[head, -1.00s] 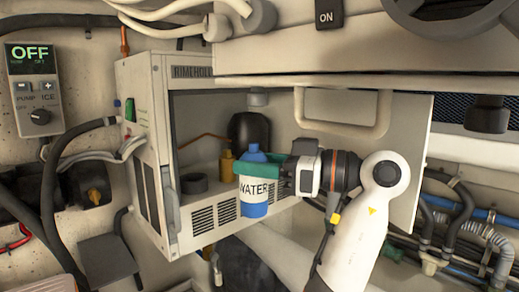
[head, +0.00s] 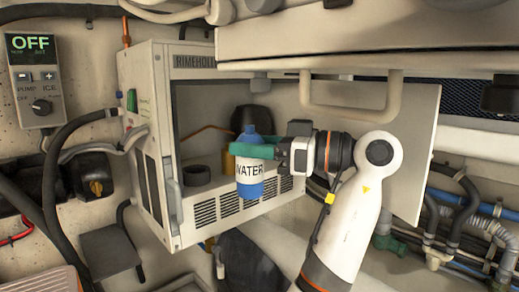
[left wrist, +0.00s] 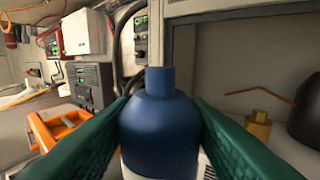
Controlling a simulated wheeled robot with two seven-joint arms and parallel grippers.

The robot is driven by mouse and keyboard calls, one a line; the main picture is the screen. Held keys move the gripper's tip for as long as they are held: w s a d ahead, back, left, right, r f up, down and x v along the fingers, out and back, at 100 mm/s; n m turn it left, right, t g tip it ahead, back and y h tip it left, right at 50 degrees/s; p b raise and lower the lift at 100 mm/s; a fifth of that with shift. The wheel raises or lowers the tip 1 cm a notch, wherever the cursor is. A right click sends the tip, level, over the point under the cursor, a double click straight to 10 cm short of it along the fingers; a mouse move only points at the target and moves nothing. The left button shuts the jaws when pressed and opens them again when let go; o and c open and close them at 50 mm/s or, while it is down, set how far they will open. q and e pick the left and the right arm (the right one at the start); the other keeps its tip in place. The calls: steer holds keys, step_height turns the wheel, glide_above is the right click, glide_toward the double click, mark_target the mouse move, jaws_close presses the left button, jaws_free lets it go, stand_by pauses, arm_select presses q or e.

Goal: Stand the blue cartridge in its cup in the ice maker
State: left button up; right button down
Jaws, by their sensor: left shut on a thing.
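The blue cartridge (head: 250,188), with a white WATER band, is upright between the green fingers of my left gripper (head: 255,150). The gripper is shut on it around its upper body. In the left wrist view the cartridge (left wrist: 160,125) fills the middle between both fingers (left wrist: 160,135). The ice maker (head: 152,130) stands open behind it. A short dark grey ring-shaped cup (head: 196,176) sits on its floor, left of the cartridge in the head view. I cannot make out the cup in the left wrist view. The cartridge appears in front of the opening. My right gripper is not in view.
A yellow fitting (head: 228,163) and a dark rounded part (head: 252,120) are inside the ice maker, behind the cartridge. An open door panel (head: 420,140) stands to the right. A beige handle (head: 350,112) hangs above my arm. Hoses run at left and right.

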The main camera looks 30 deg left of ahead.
arm_select(q)
steer(key=shift+w+a, duration=0.25)
steer(key=shift+a, duration=0.4)
steer(key=shift+w+a, duration=0.2)
steer(key=shift+a, duration=0.4)
steer(key=w+a, duration=0.2)
steer(key=a, duration=0.6)
steer(key=w+a, duration=0.2)
steer(key=a, duration=0.6)
steer(key=shift+w+a, duration=0.3)
steer(key=shift+w, duration=0.05)
stand_by(0.8)
steer(key=shift+f+b, duration=1.55)
steer(key=shift+f, duration=0.25)
stand_by(0.9)
steer(key=o, duration=1.1)
steer(key=shift+c, duration=0.2)
